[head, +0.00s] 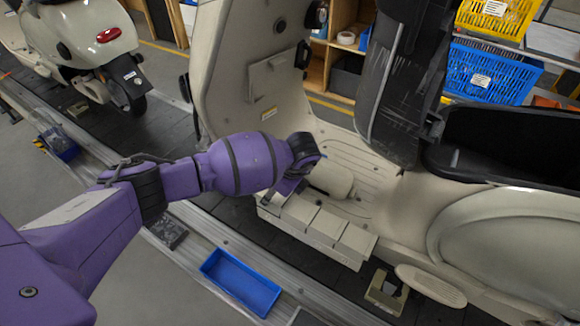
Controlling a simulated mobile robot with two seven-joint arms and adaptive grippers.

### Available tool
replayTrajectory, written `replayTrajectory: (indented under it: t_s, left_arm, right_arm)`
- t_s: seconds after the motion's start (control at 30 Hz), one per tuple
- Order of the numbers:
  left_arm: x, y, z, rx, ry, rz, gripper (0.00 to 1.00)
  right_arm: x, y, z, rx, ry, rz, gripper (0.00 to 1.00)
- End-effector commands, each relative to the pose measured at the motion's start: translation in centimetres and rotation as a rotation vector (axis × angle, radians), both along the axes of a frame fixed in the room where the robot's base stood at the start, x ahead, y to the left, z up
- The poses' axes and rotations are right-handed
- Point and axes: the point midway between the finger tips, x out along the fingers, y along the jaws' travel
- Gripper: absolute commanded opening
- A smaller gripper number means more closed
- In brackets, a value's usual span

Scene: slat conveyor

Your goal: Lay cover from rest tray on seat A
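My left arm reaches in from the left over the scooter's footboard. My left gripper (287,190) points down at the left end of a row of beige block-shaped parts (325,226) along the footboard's near edge. Its fingertips are mostly hidden, so I cannot tell whether they are open or shut. A pale, rounded cover-like piece (332,178) shows just right of the gripper, over the footboard; I cannot tell if they touch. The blue tray (240,281) on the near rail looks empty. No label marks seat A. My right gripper is not in view.
The cream scooter's front shield (240,65) rises behind my wrist. Its dark raised saddle (396,85) stands to the right. A beige bracket (386,292) and an oval pad (431,285) lie at lower right. Yellow (497,17) and blue crates (490,75) stand behind.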

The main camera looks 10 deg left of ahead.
Motion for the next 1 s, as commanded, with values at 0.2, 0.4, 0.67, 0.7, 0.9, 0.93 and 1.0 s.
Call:
replayTrajectory:
  t_s: [0.2, 0.4, 0.67, 0.7, 0.9, 0.93, 1.0]
  left_arm:
    - [-0.05, 0.00, -0.04, -0.001, 0.001, 0.000, 0.24]
    - [-0.04, 0.00, -0.07, 0.000, 0.000, 0.000, 0.24]
    - [-0.05, -0.01, -0.23, 0.000, 0.000, 0.000, 0.24]
    - [-0.06, -0.01, -0.24, 0.000, 0.001, 0.000, 0.24]
    - [-0.07, -0.01, -0.25, -0.001, 0.001, 0.000, 0.24]
    - [-0.07, -0.01, -0.25, -0.001, 0.001, 0.000, 0.24]
    - [-0.07, -0.02, -0.27, -0.001, 0.001, 0.000, 0.24]
  right_arm:
    - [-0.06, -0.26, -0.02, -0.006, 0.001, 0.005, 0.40]
    - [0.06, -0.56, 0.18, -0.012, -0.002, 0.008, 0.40]
    - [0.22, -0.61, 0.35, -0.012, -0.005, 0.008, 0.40]
    - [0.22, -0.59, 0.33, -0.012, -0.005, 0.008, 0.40]
    - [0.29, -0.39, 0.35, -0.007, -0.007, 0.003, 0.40]
    - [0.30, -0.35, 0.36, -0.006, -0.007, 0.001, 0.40]
    - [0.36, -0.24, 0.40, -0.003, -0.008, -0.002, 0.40]
